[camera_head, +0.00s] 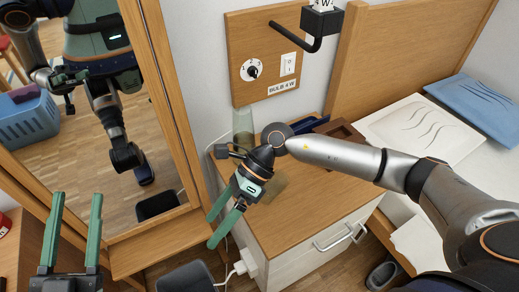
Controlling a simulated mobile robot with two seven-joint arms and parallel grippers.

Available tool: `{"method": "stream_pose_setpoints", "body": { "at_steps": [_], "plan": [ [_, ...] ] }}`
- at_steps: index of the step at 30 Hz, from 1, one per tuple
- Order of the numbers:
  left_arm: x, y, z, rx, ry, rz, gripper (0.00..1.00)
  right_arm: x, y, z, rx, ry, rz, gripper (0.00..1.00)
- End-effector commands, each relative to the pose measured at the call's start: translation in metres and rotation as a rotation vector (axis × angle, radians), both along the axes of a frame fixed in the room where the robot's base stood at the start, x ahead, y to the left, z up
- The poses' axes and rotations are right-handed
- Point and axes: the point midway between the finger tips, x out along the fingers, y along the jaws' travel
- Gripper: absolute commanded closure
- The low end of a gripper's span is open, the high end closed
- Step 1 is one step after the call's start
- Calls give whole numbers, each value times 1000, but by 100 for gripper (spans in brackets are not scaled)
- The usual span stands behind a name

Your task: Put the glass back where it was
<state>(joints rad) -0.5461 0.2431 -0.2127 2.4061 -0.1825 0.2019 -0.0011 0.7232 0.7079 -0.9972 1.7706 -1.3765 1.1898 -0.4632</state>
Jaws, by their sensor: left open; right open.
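A see-through, greenish glass-like shape (243,122) stands at the back left of the nightstand (320,205), near the wall. Its lower part is hidden by my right arm's wrist, so I cannot tell its base clearly. My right gripper (211,231) is open and empty, pointing down-left at the nightstand's left edge, in front of and apart from the glass. My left gripper (77,200) is open and empty at the lower left, its fingers pointing up, far from the nightstand.
The nightstand's drawer (320,250) has a metal handle and looks shut. A dark brown tray (340,131) and a blue item lie at the back. A wood-framed mirror (170,100) stands left. A lamp arm (295,38) juts from the wall panel. A bed with pillows is right.

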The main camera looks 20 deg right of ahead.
Motion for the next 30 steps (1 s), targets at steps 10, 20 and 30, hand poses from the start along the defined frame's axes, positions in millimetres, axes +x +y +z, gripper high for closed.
{"method": "stream_pose_setpoints", "body": {
  "at_steps": [10, 20, 30],
  "plan": [
    [0, 0, 1, 0, -2, -1, 50, -58, 78, 162, 882, 768, -363, 0],
    [0, 0, 1, -1, -3, -1, 50, -11, -33, 202, 1466, 1576, -792, 0],
    [0, 0, 1, -1, -3, -1, 50, -4, -88, 179, 1647, 1891, -951, 0]
  ]
}}
